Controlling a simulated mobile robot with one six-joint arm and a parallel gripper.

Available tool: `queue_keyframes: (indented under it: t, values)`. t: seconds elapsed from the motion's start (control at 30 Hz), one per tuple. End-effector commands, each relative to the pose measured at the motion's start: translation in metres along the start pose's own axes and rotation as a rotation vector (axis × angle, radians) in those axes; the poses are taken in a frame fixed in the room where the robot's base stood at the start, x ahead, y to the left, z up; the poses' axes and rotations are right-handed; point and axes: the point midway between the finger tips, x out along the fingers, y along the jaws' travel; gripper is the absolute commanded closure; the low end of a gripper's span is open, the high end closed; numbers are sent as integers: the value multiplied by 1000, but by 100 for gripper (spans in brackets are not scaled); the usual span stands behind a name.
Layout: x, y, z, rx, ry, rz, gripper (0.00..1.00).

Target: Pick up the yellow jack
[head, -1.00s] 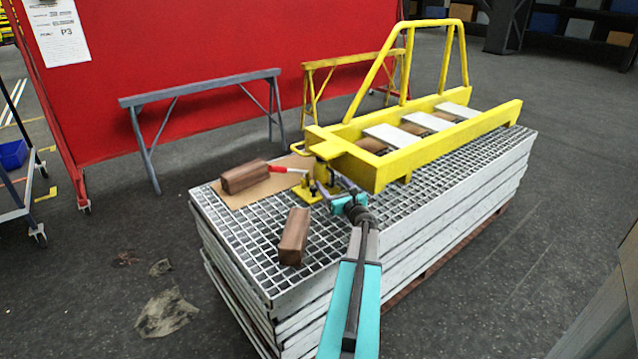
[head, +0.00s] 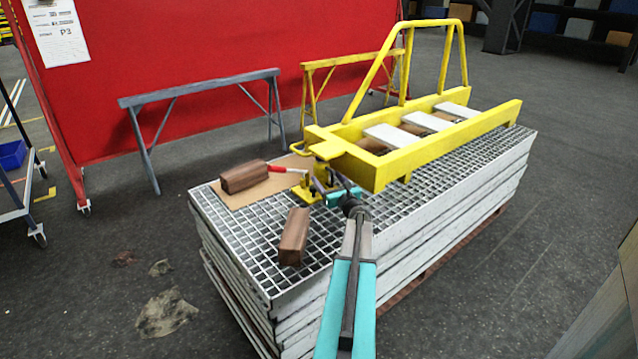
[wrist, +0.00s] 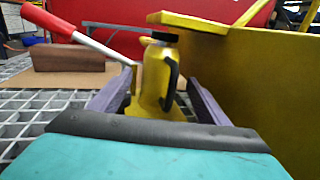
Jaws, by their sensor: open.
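The yellow jack (head: 309,190) stands upright on the grating beside the near end of the yellow boom frame. Its lever with a red grip (head: 277,169) points left. In the wrist view the jack body (wrist: 153,83), with a dark cap and a black handle, stands between my two fingers. My gripper (head: 329,182) is open around the jack (wrist: 155,98), with a finger on each side; I cannot tell whether either finger touches it. Its lower part is hidden behind my gripper in the wrist view.
The yellow boom frame (head: 408,157) rises close on the right and its end plate overhangs the jack. Two brown blocks (head: 244,176) (head: 294,236) lie on the grating stack (head: 250,250), one on cardboard (head: 222,195). A grey trestle (head: 200,90) stands behind.

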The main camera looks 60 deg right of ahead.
Motion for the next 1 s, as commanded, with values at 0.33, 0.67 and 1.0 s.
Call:
queue_keyframes:
  t: [0.33,0.67,1.0]
  values:
    - [29,0,0,0,0,1,30]
    - [30,0,0,0,0,1,30]
    - [30,1,0,0,0,1,40]
